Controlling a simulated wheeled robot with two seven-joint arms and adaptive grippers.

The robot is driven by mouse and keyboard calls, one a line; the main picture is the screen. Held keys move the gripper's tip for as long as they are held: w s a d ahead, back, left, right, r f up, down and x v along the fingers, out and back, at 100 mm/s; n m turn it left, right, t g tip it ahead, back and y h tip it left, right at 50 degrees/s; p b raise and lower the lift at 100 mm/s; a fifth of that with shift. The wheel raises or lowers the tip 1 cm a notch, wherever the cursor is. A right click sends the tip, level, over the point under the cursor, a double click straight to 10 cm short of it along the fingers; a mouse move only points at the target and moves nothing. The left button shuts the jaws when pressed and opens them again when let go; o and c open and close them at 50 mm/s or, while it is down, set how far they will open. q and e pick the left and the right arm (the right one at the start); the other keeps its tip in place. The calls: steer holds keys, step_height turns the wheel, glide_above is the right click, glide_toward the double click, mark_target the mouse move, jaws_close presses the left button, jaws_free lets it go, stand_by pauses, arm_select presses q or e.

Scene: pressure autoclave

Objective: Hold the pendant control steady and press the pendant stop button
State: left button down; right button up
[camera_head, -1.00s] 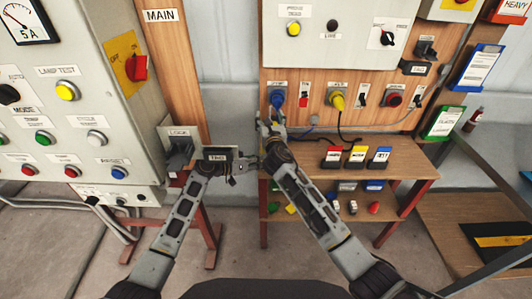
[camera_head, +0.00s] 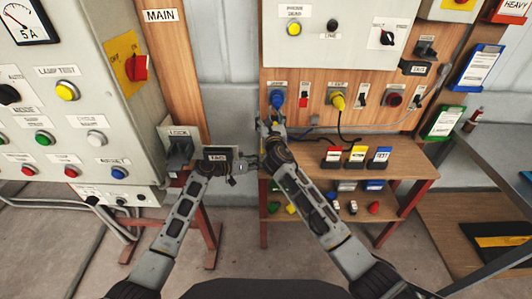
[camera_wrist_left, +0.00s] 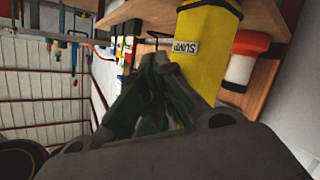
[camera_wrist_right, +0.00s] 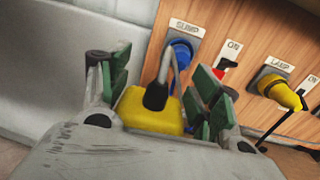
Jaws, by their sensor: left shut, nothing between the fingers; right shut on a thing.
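The pendant control is a yellow box with a black cable gland (camera_wrist_right: 145,115), seen between my right gripper's fingers in the right wrist view. A grey cable rises from it toward the blue SUMP plug (camera_wrist_right: 182,55). My right gripper (camera_head: 267,122) is shut on the pendant just below the board. In the left wrist view the pendant's yellow body (camera_wrist_left: 212,45) carries a SUMP label. My left gripper (camera_wrist_left: 158,72) is shut and empty, with its fingertips close to the yellow body; contact is unclear. In the head view the left gripper (camera_head: 246,166) is below the right one. I cannot make out the stop button.
A shelf (camera_head: 405,160) with labelled blocks stands below. A LOCK switch (camera_head: 180,152) and a control cabinet (camera_head: 85,100) are at left.

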arm_select(q)
steer(key=shift+w+d, duration=0.2)
steer(key=shift+w, duration=0.4)
stand_by(1.1)
steer(key=shift+s+a, duration=0.1)
steer(key=shift+s, duration=0.1)
steer(key=shift+s+a, duration=0.1)
steer(key=shift+s, duration=0.3)
steer(key=shift+s+a, duration=0.25)
steer(key=shift+s, duration=0.55)
steer(key=shift+s+a, duration=0.2)
steer(key=shift+s, duration=0.6)
steer(key=shift+s+a, duration=0.25)
steer(key=shift+s, duration=0.55)
arm_select(e)
steer(key=o, duration=1.4)
steer(key=shift+s, duration=0.15)
